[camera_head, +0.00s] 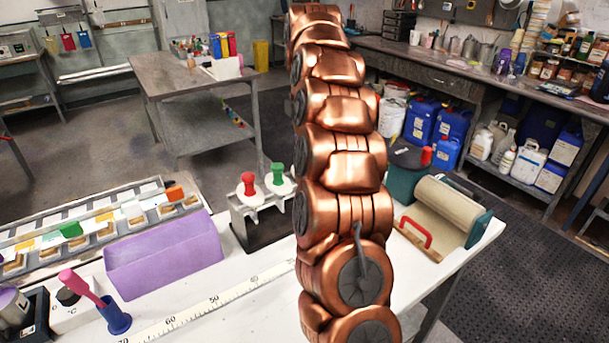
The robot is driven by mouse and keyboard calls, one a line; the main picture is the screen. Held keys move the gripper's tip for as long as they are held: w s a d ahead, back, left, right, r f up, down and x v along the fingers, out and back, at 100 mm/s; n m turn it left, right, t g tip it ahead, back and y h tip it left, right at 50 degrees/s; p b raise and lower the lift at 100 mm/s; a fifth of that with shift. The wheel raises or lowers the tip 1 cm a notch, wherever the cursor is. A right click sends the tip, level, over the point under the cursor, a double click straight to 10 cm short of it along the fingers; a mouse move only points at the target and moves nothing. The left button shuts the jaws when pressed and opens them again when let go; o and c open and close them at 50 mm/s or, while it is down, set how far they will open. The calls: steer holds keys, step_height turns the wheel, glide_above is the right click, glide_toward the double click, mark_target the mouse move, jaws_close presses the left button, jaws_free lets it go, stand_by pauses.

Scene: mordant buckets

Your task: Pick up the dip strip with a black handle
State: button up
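I cannot make out a dip strip with a black handle for certain. A black knob (68,296) sits on a white box marked °C at the lower left, and I cannot tell if it is a handle. Two white pieces with a red top (248,184) and a green top (278,174) stand in a dark holder (262,228), just left of my copper arm. My arm crosses the view from bottom to top and hides part of the white table. My gripper is not in view.
A purple trough (165,255) and a long tray (25,237) with several compartments lie at left. A pink-handled tool stands in a blue cup (115,316). A measuring tape (205,305) lies along the front. A cream roll (453,210) and a red-handled tool (418,238) are right of my arm.

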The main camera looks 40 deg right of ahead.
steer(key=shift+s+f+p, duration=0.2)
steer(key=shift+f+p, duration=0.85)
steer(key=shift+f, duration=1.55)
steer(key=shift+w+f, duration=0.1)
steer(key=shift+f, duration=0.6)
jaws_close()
